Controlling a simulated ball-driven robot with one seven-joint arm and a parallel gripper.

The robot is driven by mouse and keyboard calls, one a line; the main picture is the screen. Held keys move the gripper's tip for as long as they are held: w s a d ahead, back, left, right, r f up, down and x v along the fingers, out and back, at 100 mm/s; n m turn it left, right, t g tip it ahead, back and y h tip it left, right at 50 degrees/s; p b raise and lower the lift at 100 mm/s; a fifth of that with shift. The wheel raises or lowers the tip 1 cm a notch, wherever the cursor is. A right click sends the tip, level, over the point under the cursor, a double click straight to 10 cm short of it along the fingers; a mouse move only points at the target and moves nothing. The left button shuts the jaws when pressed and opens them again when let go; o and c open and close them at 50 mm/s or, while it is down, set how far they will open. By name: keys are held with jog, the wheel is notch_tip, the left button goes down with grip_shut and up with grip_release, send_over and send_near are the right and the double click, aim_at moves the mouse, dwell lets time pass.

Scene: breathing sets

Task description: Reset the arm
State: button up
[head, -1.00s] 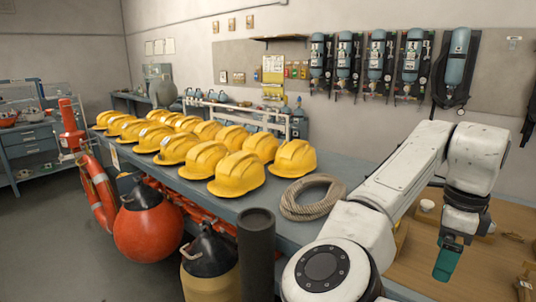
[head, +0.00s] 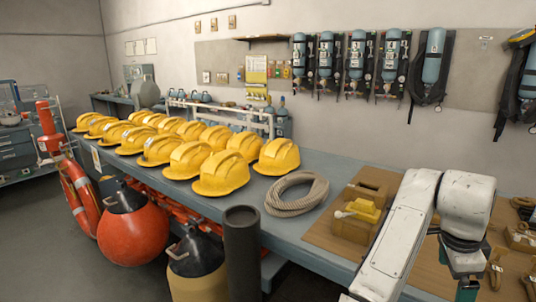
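My white arm reaches up from the bottom edge at the right of the head view and bends down at the elbow. Its dark wrist section hangs below the bend. My gripper (head: 468,290) points down over the brown board on the bench, at the bottom edge of the view. Only a teal part of it shows, partly cut off. I cannot tell whether its fingers are open or shut, and no held thing shows.
Yellow helmets (head: 220,174) stand in rows on the grey bench (head: 330,240). A coiled rope (head: 297,194) lies beside them. A wooden block (head: 372,186) and a yellow item (head: 362,210) sit on the brown board (head: 322,230). Breathing sets (head: 431,65) hang on the wall.

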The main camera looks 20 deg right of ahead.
jog(key=s+a+f+n+t+h, duration=0.1)
jog(key=s+a+f+n, duration=0.1)
jog(key=s+f+n, duration=0.35)
jog(key=s+a+f+n+t+h, duration=0.1)
jog(key=s+a+f+n, duration=0.1)
jog(key=f+n, duration=0.65)
jog(key=s+a+f+n+y, duration=0.2)
jog(key=s+a+f+n, duration=0.2)
jog(key=s+a+f, duration=0.2)
jog(key=s+a+f+n+g+y, duration=0.1)
jog(key=s+a+f+n+y, duration=0.2)
jog(key=s+a+f+n, duration=0.2)
jog(key=s+a+f, duration=0.1)
jog(key=s+a, duration=0.2)
jog(key=a, duration=0.3)
jog(key=shift+s+n, duration=0.3)
jog(key=shift+s, duration=0.05)
jog(key=shift+f, duration=0.1)
